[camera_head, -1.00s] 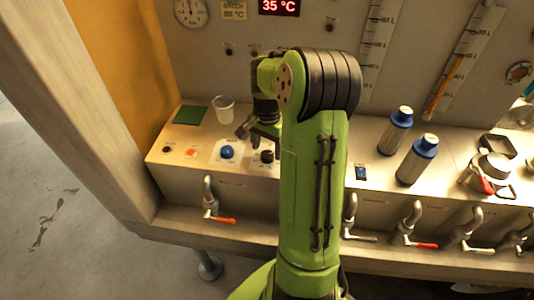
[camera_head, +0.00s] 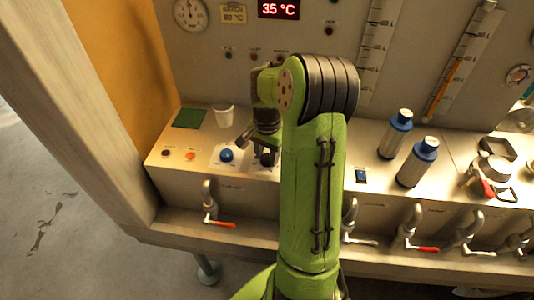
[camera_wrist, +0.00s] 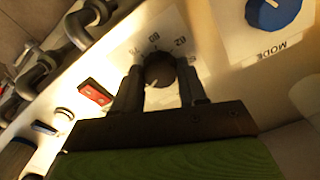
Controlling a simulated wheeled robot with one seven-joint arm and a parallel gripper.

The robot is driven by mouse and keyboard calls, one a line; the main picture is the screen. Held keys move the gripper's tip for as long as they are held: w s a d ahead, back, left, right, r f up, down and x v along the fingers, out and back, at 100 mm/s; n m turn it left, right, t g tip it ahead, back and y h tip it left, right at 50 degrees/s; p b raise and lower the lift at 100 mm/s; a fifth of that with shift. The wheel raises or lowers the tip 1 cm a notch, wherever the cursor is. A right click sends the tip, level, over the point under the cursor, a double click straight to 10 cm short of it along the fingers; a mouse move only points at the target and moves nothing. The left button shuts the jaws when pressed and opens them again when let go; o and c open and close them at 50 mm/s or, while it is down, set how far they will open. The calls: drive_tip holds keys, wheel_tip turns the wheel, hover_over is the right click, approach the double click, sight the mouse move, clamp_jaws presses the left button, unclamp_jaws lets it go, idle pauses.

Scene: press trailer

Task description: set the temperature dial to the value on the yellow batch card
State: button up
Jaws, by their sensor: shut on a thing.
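The black temperature dial (camera_wrist: 158,70) sits on a white numbered plate in the wrist view. My gripper (camera_wrist: 160,76) is shut on it, one finger on each side. A small light mark shows on the knob's near side; the plate's numbers are partly hidden and hard to read. In the head view my gripper (camera_head: 264,154) covers most of the dial. The yellow batch card (camera_head: 233,14) is on the back wall; its figure looks like 82 °C but is small. The red-lit display (camera_head: 278,9) beside it reads 35 °C.
The blue MODE knob (camera_head: 226,155) is just left of the dial; it also shows in the wrist view (camera_wrist: 273,12). Taps line the front edge. Two blue-capped bottles (camera_head: 417,160) stand right of my arm.

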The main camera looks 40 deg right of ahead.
drive_tip(key=shift+m, duration=0.3)
drive_tip(key=m, duration=0.3)
drive_tip(key=shift+m, duration=0.4)
drive_tip(key=m, duration=0.3)
drive_tip(key=shift+m, duration=0.3)
drive_tip(key=m, duration=0.3)
drive_tip(key=shift+m+b, duration=0.3)
drive_tip(key=m, duration=0.3)
drive_tip(key=shift+m, duration=0.3)
drive_tip(key=m, duration=0.5)
drive_tip(key=shift+m+b, duration=0.3)
drive_tip(key=shift+b, duration=0.1)
drive_tip(key=m, duration=0.5)
drive_tip(key=shift+m+b, duration=0.35)
drive_tip(key=shift+m, duration=0.05)
